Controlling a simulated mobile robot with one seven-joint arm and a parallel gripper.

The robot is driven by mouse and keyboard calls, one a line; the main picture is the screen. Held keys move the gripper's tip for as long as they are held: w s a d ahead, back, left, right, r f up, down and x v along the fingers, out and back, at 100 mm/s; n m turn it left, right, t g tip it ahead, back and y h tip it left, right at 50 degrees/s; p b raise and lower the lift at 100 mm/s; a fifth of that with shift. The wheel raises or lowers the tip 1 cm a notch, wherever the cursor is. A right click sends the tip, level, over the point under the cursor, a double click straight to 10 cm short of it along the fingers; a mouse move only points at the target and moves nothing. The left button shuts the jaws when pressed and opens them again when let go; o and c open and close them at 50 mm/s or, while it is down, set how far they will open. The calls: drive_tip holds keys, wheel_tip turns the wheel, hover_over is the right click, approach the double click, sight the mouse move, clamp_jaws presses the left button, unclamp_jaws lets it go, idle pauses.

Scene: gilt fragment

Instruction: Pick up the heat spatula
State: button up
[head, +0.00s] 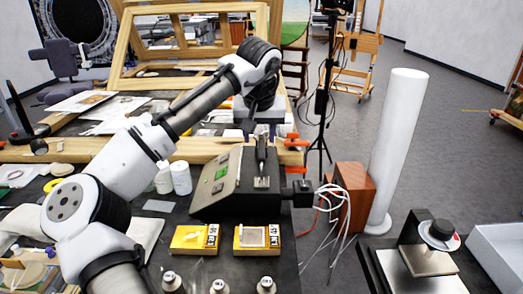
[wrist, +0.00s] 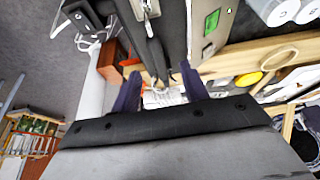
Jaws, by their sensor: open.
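I see nothing gripped, and cannot tell how deep the handle sits between the fingers. In the head view my wrist is above and behind the box, and the fingers are hard to make out.
A wooden beam (head: 205,151) lies behind the box, with orange clamps (head: 293,139) at its right end. White jars (head: 181,178) stand left of it. Two yellow blocks (head: 195,239) lie in front. A brown box (head: 352,190) with white cables and a white column (head: 397,145) stand right.

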sight(262, 154)
drive_tip(key=x, duration=0.2)
drive_tip(key=shift+w+f, duration=0.2)
drive_tip(key=shift+f, duration=0.15)
drive_tip(key=shift+s+d+p+x, duration=0.15)
drive_tip(key=shift+p+x, duration=0.25)
drive_tip(key=shift+x, duration=0.95)
drive_tip(key=shift+s+d+p+x, duration=0.1)
drive_tip(key=shift+p+x, duration=0.25)
drive_tip(key=shift+x, duration=1)
clamp_jaws()
